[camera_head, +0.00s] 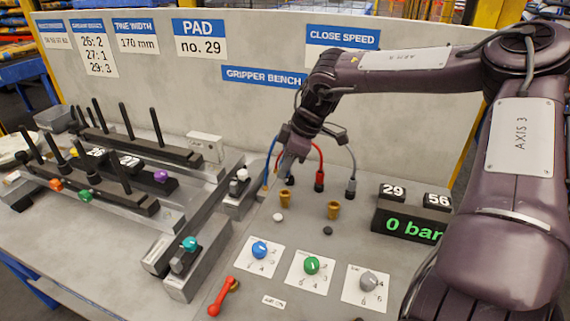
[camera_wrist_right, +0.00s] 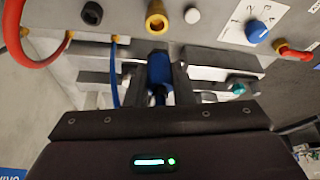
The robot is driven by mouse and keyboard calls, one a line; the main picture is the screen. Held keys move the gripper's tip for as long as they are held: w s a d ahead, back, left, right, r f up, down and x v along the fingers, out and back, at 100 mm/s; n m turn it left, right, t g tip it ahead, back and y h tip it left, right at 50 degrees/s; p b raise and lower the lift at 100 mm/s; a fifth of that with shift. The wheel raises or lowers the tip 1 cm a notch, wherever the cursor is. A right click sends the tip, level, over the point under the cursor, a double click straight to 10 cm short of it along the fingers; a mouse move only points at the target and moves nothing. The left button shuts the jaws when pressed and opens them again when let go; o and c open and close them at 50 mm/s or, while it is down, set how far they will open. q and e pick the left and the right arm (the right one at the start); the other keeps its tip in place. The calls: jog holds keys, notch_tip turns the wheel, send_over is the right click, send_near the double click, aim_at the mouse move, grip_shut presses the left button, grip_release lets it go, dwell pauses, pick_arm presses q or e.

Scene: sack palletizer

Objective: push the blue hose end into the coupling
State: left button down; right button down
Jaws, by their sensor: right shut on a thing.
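My right gripper (camera_head: 288,172) points down over the bench and is shut on the blue hose end (camera_wrist_right: 159,70). In the right wrist view the blue hose end stands between the fingers, its front towards a brass coupling (camera_wrist_right: 157,18). A small gap seems to show between them; I cannot tell the exact height. In the head view one brass coupling (camera_head: 286,200) is just below the gripper, and a second brass coupling (camera_head: 334,210) stands to its right. The blue hose (camera_head: 270,162) hangs left of the gripper. My left gripper is not in view.
Red hose (camera_head: 319,178) and grey hose (camera_head: 351,185) ends stand behind the couplings. In front are a white button (camera_head: 278,217), a black button (camera_head: 327,231) and blue, green and grey knobs. A display (camera_head: 408,222) reads 0 bar. Rails with pegs fill the left.

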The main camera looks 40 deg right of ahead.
aim_at(285, 178)
jog(key=shift+f, duration=0.2)
jog(key=shift+f+b, duration=0.95)
jog(key=shift+f, duration=0.05)
jog(key=shift+f, duration=0.2)
dwell(0.8)
jog(key=shift+f+b, duration=0.75)
jog(key=shift+b, duration=0.15)
jog(key=shift+f+b, duration=0.45)
jog(key=shift+f, duration=0.1)
